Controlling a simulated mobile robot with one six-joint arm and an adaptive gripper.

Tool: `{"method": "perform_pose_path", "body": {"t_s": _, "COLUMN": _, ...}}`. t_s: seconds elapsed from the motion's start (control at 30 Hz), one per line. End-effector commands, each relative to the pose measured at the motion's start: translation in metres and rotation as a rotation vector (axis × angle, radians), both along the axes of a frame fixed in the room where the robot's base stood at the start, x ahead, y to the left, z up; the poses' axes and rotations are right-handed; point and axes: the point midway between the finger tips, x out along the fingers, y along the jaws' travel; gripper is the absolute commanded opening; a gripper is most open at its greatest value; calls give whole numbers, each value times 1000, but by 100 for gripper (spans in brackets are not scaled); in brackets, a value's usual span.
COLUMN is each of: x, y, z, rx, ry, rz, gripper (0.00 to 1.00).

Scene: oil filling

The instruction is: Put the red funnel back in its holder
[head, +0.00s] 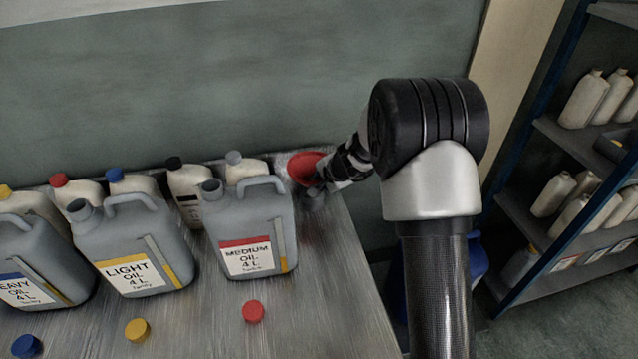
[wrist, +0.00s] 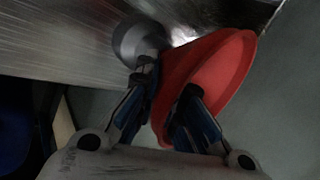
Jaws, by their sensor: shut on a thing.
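The red funnel (head: 306,168) is at the back right of the table, beside the medium oil jug. My gripper (head: 328,176) is shut on it. In the wrist view the funnel (wrist: 207,80) lies between my two fingers (wrist: 165,100), its wide mouth turned to the right. A grey round holder (wrist: 138,40) shows just beyond the funnel in the wrist view; in the head view a grey part of it (head: 314,198) shows below the funnel. I cannot tell whether the funnel's spout is inside the holder, as that part is hidden.
The medium oil jug (head: 247,228) stands left of my gripper, the light oil jug (head: 133,248) and heavy oil jug (head: 35,255) further left. Smaller bottles stand behind them. Red (head: 253,311), yellow (head: 137,330) and blue (head: 27,346) caps lie in front. Shelves (head: 575,150) stand at right.

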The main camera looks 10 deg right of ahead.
Motion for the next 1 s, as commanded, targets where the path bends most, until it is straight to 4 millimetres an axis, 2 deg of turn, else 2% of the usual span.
{"method": "perform_pose_path", "body": {"t_s": 0.07, "x": 0, "y": 0, "z": 1, "rx": 0, "ry": -1, "rz": 0, "gripper": 0}}
{"method": "perform_pose_path", "body": {"t_s": 0.1, "x": 0, "y": 0, "z": 1, "rx": 0, "ry": -1, "rz": 0, "gripper": 10}}
{"method": "perform_pose_path", "body": {"t_s": 0.43, "x": 0, "y": 0, "z": 0, "rx": 0, "ry": 0, "rz": 0, "gripper": 32}}
{"method": "perform_pose_path", "body": {"t_s": 0.77, "x": -1, "y": 0, "z": 2, "rx": 0, "ry": 0, "rz": 0, "gripper": 32}}
{"method": "perform_pose_path", "body": {"t_s": 0.87, "x": -5, "y": -2, "z": 9, "rx": 0, "ry": -2, "rz": -1, "gripper": 32}}
{"method": "perform_pose_path", "body": {"t_s": 1.0, "x": -19, "y": -7, "z": 29, "rx": -2, "ry": -4, "rz": -1, "gripper": 32}}
